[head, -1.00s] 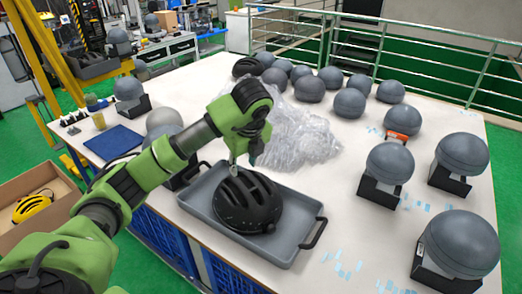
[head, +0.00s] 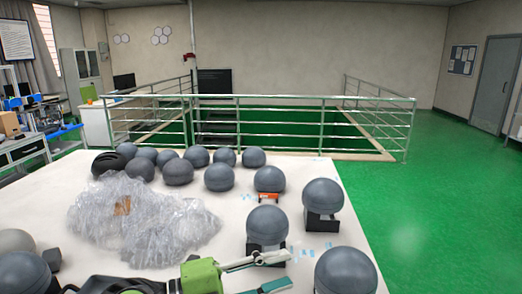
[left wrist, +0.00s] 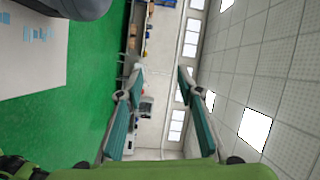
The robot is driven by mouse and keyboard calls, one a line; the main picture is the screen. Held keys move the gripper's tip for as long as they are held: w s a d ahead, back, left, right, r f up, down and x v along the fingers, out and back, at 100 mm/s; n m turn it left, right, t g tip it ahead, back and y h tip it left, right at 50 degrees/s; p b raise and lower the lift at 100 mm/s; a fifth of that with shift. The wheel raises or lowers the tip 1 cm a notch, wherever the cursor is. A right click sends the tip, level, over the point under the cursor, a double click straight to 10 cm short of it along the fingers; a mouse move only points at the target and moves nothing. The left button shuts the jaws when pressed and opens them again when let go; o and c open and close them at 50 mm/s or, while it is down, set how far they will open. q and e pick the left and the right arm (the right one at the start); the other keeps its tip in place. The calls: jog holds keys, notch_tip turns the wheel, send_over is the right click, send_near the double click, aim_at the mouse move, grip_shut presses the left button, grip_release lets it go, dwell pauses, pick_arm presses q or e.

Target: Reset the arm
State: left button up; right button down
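My left gripper (head: 284,270) is at the bottom edge of the head view, pointing right over the near part of the white table (head: 235,236). Its two fingers are spread apart with nothing between them. The left wrist view also shows the open, empty fingers (left wrist: 160,75), with the room's ceiling and far wall beyond. Only the end of the left arm shows in the head view. My right gripper is in neither view.
Grey domes on black stands (head: 266,223) (head: 323,197) (head: 345,272) are close to the left gripper. Clear plastic wrap (head: 145,222) lies left of centre. Several grey domes and a black helmet (head: 108,163) sit at the back. Railings (head: 260,97) stand behind the table.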

pick_arm(q)
jog(key=w+a+r+n+t+y, duration=0.2)
jog(key=a+r+n+t, duration=0.1)
jog(key=a+n+t, duration=0.3)
jog(key=w+a+r+n+t+y, duration=0.25)
jog(key=a+r+n+t, duration=0.2)
jog(key=n+t, duration=0.35)
jog(key=s+a+f+n+g+y, duration=0.1)
jog(key=a+f+n+g+y, duration=0.2)
jog(key=a+f+n+y, duration=1.25)
jog(key=s+f+m+g+h, duration=0.1)
jog(key=s+f+g, duration=0.2)
jog(key=s+f, duration=0.35)
jog(key=s+f+g, duration=0.4)
jog(key=f, duration=0.5)
jog(key=s+d+f+m+g+h, duration=0.1)
jog(key=s+f+g, duration=0.2)
jog(key=s+f, duration=0.35)
jog(key=s+d+f+g+h, duration=0.1)
jog(key=s+d+f+g, duration=0.15)
jog(key=s, duration=0.65)
notch_tip(320, 180, down, 25)
jog(key=s+g, duration=0.2)
jog(key=s+a+f, duration=0.2)
jog(key=s+f, duration=0.6)
jog(key=s+a+f+g, duration=0.1)
jog(key=s+f, duration=0.7)
jog(key=s, duration=0.1)
jog(key=shift+a+f, duration=0.35)
